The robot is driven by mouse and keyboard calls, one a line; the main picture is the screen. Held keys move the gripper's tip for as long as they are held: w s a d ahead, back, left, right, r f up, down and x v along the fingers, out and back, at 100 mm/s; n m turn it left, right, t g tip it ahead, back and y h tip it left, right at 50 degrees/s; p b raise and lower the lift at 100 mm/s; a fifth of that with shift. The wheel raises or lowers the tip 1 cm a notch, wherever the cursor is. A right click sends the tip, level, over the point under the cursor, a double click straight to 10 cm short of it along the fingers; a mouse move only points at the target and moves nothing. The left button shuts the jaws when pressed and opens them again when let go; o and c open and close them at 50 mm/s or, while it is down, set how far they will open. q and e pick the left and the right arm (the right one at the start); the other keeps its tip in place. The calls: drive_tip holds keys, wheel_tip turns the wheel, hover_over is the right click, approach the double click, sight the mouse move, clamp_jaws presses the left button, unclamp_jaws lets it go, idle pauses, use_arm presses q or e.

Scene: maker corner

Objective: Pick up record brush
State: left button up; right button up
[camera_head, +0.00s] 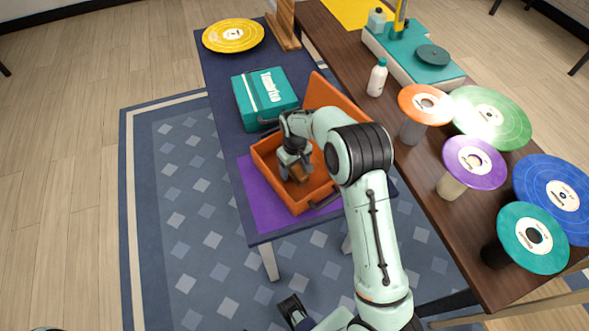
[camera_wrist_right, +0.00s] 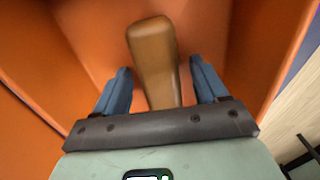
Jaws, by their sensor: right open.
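The record brush, a brown wooden block with a rounded end (camera_wrist_right: 153,62), lies inside the open orange case (camera_head: 299,208). In the head view only a small brown part of the brush (camera_head: 301,173) shows beside my gripper. My right gripper (camera_head: 292,176) reaches down into the case over the brush. In the right wrist view its two blue fingers (camera_wrist_right: 160,85) are open, one on each side of the brush, with a gap visible on both sides. The brush's near end is hidden behind the gripper's palm.
The case's raised lid (camera_head: 327,95) stands on its far right side. A teal case (camera_head: 265,100) sits just behind. A purple mat (camera_head: 262,205) lies under the orange case. The brown table at right holds records on stands and a white bottle (camera_head: 377,78).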

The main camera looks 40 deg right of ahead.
drive_tip(key=c, duration=1.1)
drive_tip(key=shift+r, duration=0.1)
wheel_tip(320, 180, up, 20)
drive_tip(key=shift+f+p, duration=0.1)
drive_tip(key=shift+p, duration=1.1)
drive_tip(key=shift+o, duration=0.8)
